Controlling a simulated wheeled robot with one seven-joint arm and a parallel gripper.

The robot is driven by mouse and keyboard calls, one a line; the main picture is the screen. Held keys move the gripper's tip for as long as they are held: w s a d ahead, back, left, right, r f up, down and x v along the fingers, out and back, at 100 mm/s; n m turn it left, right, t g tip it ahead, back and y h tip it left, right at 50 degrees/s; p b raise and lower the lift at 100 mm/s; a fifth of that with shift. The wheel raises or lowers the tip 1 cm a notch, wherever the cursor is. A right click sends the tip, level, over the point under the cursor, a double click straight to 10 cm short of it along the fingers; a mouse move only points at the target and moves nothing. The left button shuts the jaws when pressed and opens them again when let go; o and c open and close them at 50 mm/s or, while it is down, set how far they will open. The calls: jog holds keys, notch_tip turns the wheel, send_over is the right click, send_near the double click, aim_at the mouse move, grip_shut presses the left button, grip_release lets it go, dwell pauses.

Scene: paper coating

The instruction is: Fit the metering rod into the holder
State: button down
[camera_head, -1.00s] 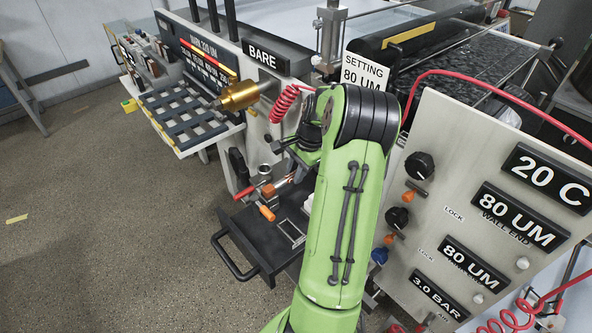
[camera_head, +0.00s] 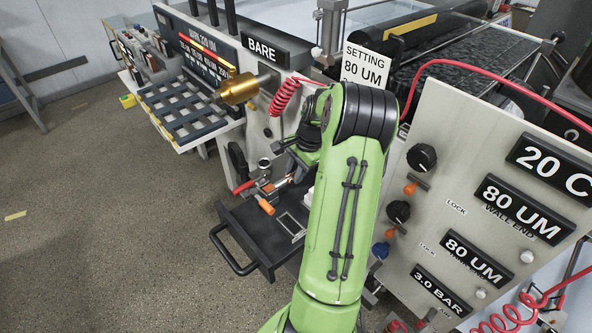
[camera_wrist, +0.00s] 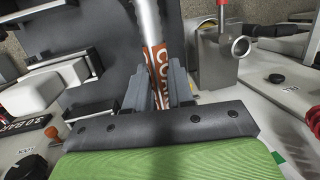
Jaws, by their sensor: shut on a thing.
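A silver rod (camera_wrist: 149,22) with an orange, white-lettered band is between the grey fingers of my gripper (camera_wrist: 158,82) in the wrist view. My gripper is shut on it near the band. The rod's upper end runs out of the top of the wrist view. In the head view my green arm hides most of the gripper, and a bit of the orange band (camera_head: 283,183) shows beside the machine's lower front. A metal block (camera_wrist: 217,65) with a ring and red lever stands right of the rod, apart from it. I cannot tell whether it is the holder.
A black drawer (camera_head: 240,222) with a handle juts out below the gripper. A red-handled clamp and orange handle (camera_head: 266,207) sit by it. A brass cylinder (camera_head: 239,91) and a red coiled hose (camera_head: 284,98) are above.

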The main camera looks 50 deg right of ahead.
jog(key=c, duration=0.9)
grip_release()
jog(key=p+v, duration=0.2)
jog(key=v, duration=1.3)
jog(key=shift+r, duration=0.3)
jog(key=w+a+r+n+h+b, duration=0.15)
jog(key=a+n, duration=0.35)
jog(key=a, duration=0.6)
jog(key=w+a+r+n+h, duration=0.1)
jog(key=w+a+r+n, duration=0.3)
jog(key=a, duration=0.7)
jog(key=s+a+f+n+t+y+b, duration=0.1)
jog(key=s+a+f+n+t, duration=0.2)
jog(key=s+a+n, duration=0.8)
jog(key=s+a+f, duration=0.2)
jog(key=s, duration=0.1)
jog(key=shift+s+a+f, duration=0.15)
jog(key=shift+s+a, duration=0.05)
jog(key=shift+a, duration=0.15)
